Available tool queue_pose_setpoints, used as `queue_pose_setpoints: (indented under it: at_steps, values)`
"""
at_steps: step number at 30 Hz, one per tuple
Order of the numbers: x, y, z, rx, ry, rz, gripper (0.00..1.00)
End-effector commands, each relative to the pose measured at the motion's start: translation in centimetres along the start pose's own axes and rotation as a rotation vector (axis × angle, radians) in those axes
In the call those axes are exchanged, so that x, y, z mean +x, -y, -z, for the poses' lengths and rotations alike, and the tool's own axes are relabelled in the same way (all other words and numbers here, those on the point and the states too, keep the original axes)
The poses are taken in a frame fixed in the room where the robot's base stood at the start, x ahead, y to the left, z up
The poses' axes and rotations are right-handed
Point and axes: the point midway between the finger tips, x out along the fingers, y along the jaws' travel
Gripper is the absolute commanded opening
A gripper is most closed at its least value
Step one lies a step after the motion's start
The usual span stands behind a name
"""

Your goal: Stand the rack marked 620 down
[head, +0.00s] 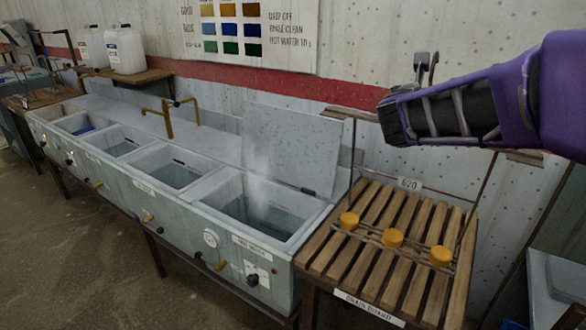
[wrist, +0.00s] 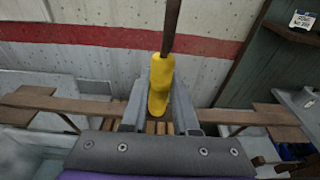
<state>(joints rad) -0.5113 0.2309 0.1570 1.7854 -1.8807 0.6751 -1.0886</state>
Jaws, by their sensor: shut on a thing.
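The rack marked 620 (head: 408,184) is upright over the slatted drain board (head: 330,262) in the head view. It has a wooden top bar, thin dark uprights and a lower rail with orange-yellow round pieces. My gripper (wrist: 158,100) is shut on the rack's yellow grip (wrist: 160,80) in the wrist view, one grey finger on each side. The wooden top bar (wrist: 75,108) runs out to both sides behind the fingers. My purple arm covers part of the top bar in the head view. I cannot tell whether the rack's bottom touches the slats.
A row of sinks (head: 170,180) runs left of the drain board. The nearest basin steams, with a raised lid (head: 290,150) behind it. A brass tap (head: 168,118) and white jugs (head: 125,50) stand farther back. The wall is close behind the board.

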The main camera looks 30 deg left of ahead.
Motion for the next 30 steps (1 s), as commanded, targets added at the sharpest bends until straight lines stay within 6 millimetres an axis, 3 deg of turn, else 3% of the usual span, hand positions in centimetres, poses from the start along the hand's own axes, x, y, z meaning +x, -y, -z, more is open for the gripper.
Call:
queue_pose_setpoints:
  at_steps: [8, 30]
  values:
    - [0.1, 0.0, 0.6, 0.001, 0.003, 0.0, 0.0]
    - [1.4, 0.0, 7.6, 0.001, -0.014, 0.001, 0.0]
